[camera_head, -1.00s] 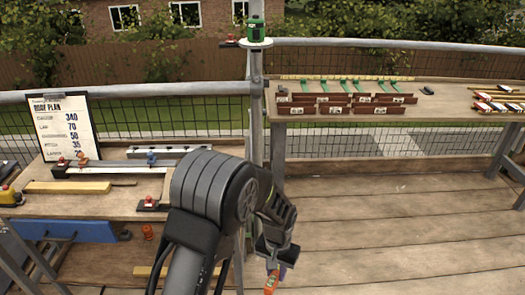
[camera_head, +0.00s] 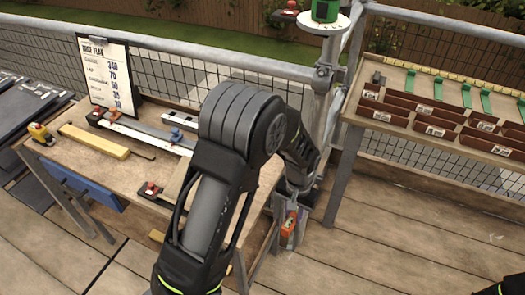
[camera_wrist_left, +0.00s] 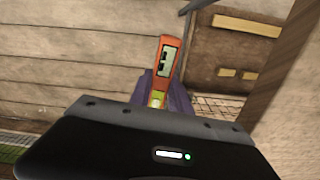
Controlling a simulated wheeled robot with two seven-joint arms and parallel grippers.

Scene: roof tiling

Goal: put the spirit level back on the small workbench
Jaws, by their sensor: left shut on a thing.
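My left gripper (camera_head: 291,210) is shut on an orange spirit level (camera_head: 288,228), held beyond the right edge of the small workbench (camera_head: 108,178). In the left wrist view the spirit level (camera_wrist_left: 165,62) shows a small dark-digit display and a yellow-green vial near the jaws. It points up and away from the gripper (camera_wrist_left: 158,92), and its near end is hidden between the fingers. My left arm covers part of the workbench's right side. My right gripper is not in view.
The workbench carries a roof plan board (camera_head: 108,75), a yellow wooden strip (camera_head: 94,141), a long rail with red and blue clamps, and a yellow tape measure (camera_head: 40,133). A rail post stands behind my left gripper.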

